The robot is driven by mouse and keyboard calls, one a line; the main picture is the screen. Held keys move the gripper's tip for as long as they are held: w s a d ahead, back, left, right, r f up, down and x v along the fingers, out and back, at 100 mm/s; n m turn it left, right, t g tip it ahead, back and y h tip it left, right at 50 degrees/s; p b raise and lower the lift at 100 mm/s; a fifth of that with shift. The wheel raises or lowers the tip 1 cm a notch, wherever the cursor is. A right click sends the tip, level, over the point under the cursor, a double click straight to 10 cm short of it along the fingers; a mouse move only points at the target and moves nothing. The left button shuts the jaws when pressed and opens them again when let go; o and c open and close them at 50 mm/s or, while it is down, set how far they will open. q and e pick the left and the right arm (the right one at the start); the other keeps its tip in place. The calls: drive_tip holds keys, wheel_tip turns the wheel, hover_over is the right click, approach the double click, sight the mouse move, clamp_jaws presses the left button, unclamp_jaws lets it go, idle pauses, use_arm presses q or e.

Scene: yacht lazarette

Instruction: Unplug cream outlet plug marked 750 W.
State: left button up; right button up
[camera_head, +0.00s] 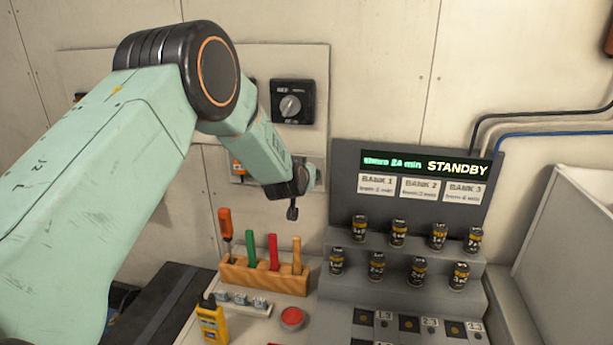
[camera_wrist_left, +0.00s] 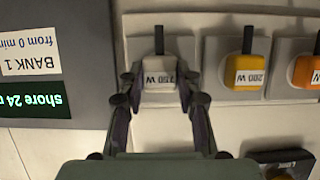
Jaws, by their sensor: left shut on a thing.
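In the left wrist view, the cream plug (camera_wrist_left: 159,72) marked 750 W is at its pale outlet plate (camera_wrist_left: 185,47), with a black cord running up. My left gripper (camera_wrist_left: 160,92) is shut on it, one finger on each side. I cannot tell whether the plug has come out of the socket at all. In the head view my left gripper (camera_head: 296,192) is at the wall outlets and hides the cream plug. My right gripper is in neither view.
A yellow plug (camera_wrist_left: 247,74) marked 200 W and an orange plug (camera_wrist_left: 308,72) sit close beside it. A STANDBY panel (camera_head: 410,210) with black cylinders stands right of my gripper. Below are a wooden tool rack (camera_head: 262,278), a yellow meter (camera_head: 211,322) and a red button (camera_head: 292,318).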

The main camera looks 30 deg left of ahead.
use_arm(q)
clamp_jaws()
drive_tip(key=shift+s, duration=0.2)
drive_tip(key=shift+s+d+p, duration=0.25)
drive_tip(key=shift+s+p, duration=0.05)
drive_tip(key=shift+s, duration=0.6)
drive_tip(key=shift+s+d+p, duration=0.25)
drive_tip(key=shift+s+p, duration=0.05)
drive_tip(key=shift+s, duration=0.65)
drive_tip(key=shift+s+d+p, duration=0.25)
drive_tip(key=shift+s+p, duration=0.05)
drive_tip(key=shift+s, duration=0.6)
